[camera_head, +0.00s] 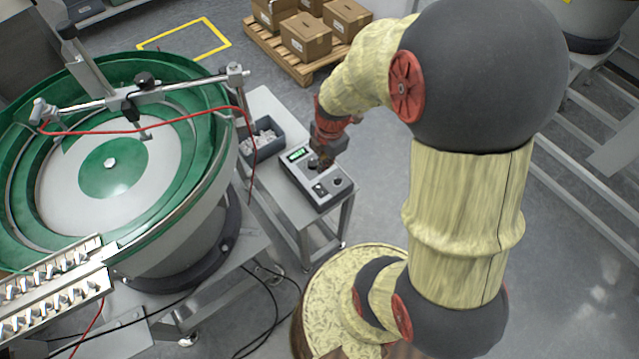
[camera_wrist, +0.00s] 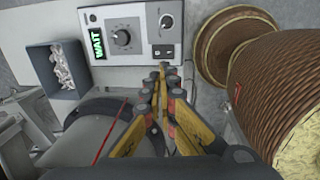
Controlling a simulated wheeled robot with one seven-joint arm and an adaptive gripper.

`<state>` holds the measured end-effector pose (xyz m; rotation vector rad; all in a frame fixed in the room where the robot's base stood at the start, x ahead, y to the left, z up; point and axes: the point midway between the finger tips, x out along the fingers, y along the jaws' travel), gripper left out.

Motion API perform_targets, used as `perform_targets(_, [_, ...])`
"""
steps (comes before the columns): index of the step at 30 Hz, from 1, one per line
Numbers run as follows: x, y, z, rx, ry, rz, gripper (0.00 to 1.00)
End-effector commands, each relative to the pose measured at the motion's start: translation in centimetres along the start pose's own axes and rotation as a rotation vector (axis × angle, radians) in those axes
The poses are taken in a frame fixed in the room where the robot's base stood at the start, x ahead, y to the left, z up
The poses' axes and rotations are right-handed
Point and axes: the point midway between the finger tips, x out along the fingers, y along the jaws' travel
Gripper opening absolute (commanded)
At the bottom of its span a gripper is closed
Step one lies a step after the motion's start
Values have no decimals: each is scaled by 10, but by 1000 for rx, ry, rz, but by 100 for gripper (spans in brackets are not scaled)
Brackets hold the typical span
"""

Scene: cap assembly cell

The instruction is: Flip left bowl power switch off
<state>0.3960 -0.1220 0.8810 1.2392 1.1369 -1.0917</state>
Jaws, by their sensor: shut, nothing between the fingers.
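The bowl control box (camera_head: 316,184) is grey and stands on a small metal table right of the green bowl feeder. In the wrist view its light panel (camera_wrist: 141,14) has a green display (camera_wrist: 96,44) reading WAIT, a large black dial (camera_wrist: 121,38) and a small knob (camera_wrist: 166,20). A small plate with the power switch (camera_wrist: 163,51) is below the small knob; its position is too small to tell. My gripper (camera_wrist: 163,74) is shut and empty, with its fingertips just below the switch plate in the wrist view. Contact cannot be told. In the head view my gripper (camera_head: 325,166) is over the box.
The green-and-white bowl feeder (camera_head: 110,165) fills the left. A dark bin (camera_head: 262,146) of small white parts sits beside the box and also shows in the wrist view (camera_wrist: 43,72). A red cable (camera_head: 180,122) crosses the feeder. Cartons (camera_head: 306,36) stand on a pallet behind.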

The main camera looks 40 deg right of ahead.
Motion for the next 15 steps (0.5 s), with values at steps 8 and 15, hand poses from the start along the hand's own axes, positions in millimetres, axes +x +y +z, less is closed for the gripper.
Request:
perform_targets(8, [1,0,0,1,0,-1,0])
perform_targets(15, [26,-1,0,2,1,-3,0])
